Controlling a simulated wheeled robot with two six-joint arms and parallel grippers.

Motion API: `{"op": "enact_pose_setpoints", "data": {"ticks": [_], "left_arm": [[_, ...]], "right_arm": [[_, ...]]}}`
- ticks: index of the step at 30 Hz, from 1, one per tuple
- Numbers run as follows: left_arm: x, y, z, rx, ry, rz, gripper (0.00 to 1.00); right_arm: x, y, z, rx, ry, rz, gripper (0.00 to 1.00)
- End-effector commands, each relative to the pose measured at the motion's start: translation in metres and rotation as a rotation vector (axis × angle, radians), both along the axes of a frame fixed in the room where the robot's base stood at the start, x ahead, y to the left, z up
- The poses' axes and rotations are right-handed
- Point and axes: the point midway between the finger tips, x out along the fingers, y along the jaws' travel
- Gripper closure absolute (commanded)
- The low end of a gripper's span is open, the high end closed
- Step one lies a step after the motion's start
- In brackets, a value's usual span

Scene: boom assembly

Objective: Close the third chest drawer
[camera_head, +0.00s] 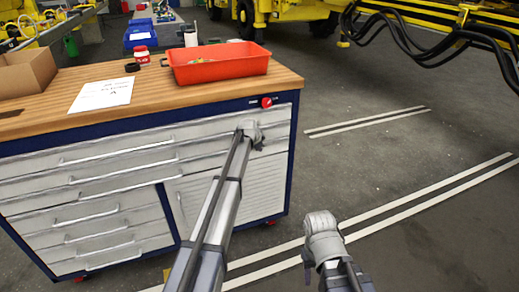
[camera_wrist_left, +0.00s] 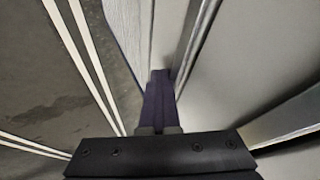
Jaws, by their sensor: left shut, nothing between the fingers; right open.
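The tool chest has light grey drawer fronts (camera_head: 70,185) with long bar handles in a dark blue frame. Two wide drawers lie above a left column of narrower drawers; how far the third drawer (camera_head: 90,210) stands out is hard to tell. My left gripper (camera_head: 252,136) is shut and empty at the right end of the upper wide drawers, partly hiding their fronts. In the left wrist view my gripper (camera_wrist_left: 158,130) is close to grey panels (camera_wrist_left: 250,70); contact cannot be told. My right gripper (camera_head: 318,222) is open and empty, apart from the chest.
The wooden top (camera_head: 30,115) holds a red tray (camera_head: 217,68), a paper sheet (camera_head: 103,95), a cardboard box (camera_head: 25,72) and a small red-and-white jar (camera_head: 142,55). A red knob (camera_head: 266,102) is at the chest's upper right. The floor (camera_head: 400,150) to the right is clear.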

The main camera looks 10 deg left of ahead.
Motion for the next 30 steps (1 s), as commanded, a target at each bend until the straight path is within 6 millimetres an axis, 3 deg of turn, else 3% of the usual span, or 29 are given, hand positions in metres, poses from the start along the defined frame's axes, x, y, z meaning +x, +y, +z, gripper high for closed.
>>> {"op": "enact_pose_setpoints", "data": {"ticks": [10, 19, 30], "left_arm": [[0.002, 0.002, 0.002, 0.006, -0.012, 0.005, 1.00], [-0.035, -0.024, 0.002, 0.003, -0.004, 0.001, 1.00], [-0.076, -0.021, 0.064, 0.000, -0.001, 0.003, 1.00]], "right_arm": [[0.000, 0.000, 0.000, 0.000, 0.000, 0.000, 0.50], [0.000, 0.000, 0.001, 0.000, 0.000, 0.000, 0.50], [0.000, 0.000, 0.064, 0.000, 0.000, 0.000, 0.50]]}}
